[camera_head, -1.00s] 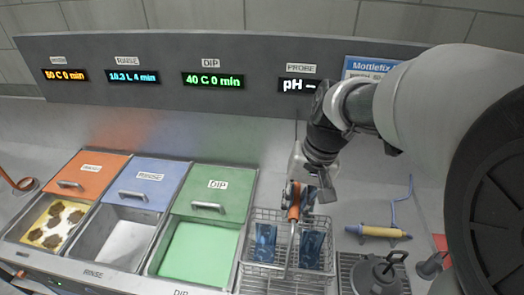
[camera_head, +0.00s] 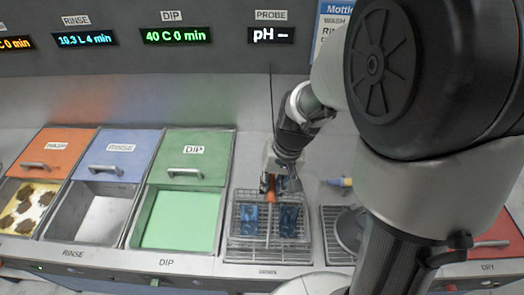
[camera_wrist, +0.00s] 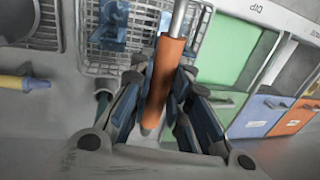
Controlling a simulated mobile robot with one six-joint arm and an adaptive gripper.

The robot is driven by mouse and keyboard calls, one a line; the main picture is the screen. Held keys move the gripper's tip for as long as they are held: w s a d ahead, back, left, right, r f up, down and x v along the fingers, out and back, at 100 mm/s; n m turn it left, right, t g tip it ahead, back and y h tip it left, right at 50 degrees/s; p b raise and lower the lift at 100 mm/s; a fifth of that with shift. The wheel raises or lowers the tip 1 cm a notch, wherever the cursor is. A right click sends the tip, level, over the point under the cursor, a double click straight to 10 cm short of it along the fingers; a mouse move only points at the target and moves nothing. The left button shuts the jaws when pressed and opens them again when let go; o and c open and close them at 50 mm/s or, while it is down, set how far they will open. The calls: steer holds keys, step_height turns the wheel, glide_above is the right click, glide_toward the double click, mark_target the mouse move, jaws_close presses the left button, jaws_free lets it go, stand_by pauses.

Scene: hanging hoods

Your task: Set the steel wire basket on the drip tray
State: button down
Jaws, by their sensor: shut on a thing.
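The steel wire basket (camera_head: 265,233) stands right of the green tank and holds two blue pieces (camera_head: 289,220). In the wrist view its mesh (camera_wrist: 100,68) is at the top. My gripper (camera_head: 279,184) is shut on the basket's orange handle; the wrist view shows the fingers (camera_wrist: 160,108) around the orange grip (camera_wrist: 166,70). The drip tray (camera_head: 240,255), a wire grid behind the drain label, lies under the basket, and its front part shows. The basket hides the rest. I cannot tell whether the basket touches it.
To the left are a green-filled dip tank (camera_head: 180,219), a rinse tank (camera_head: 98,218) and a tank with brown pieces (camera_head: 25,208), their lids raised behind. To the right is another wire rack (camera_head: 332,245) with a grey lidded item (camera_head: 349,230), partly behind my arm.

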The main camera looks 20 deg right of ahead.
steer(key=shift+w+f+b, duration=0.1)
steer(key=shift+f+b, duration=0.55)
steer(key=shift+f, duration=2.05)
steer(key=c, duration=1.5)
jaws_free()
step_height(320, 180, up, 12)
steer(key=d+p, duration=0.2)
steer(key=p, duration=0.1)
steer(key=s+r+n+t, duration=0.1)
steer(key=s+r, duration=0.2)
steer(key=s, duration=0.2)
steer(key=s+a+r+n+t+h, duration=0.1)
steer(key=s+r, duration=0.3)
steer(key=s, duration=0.1)
steer(key=s+a+r+n+t+h, duration=0.1)
steer(key=s+r+t, duration=0.1)
steer(key=s+r, duration=0.1)
steer(key=shift+s+r+n, duration=0.15)
steer(key=shift+s+r, duration=0.05)
steer(key=shift+s, duration=0.25)
steer(key=shift+s+r+n, duration=0.15)
steer(key=shift+s, duration=0.3)
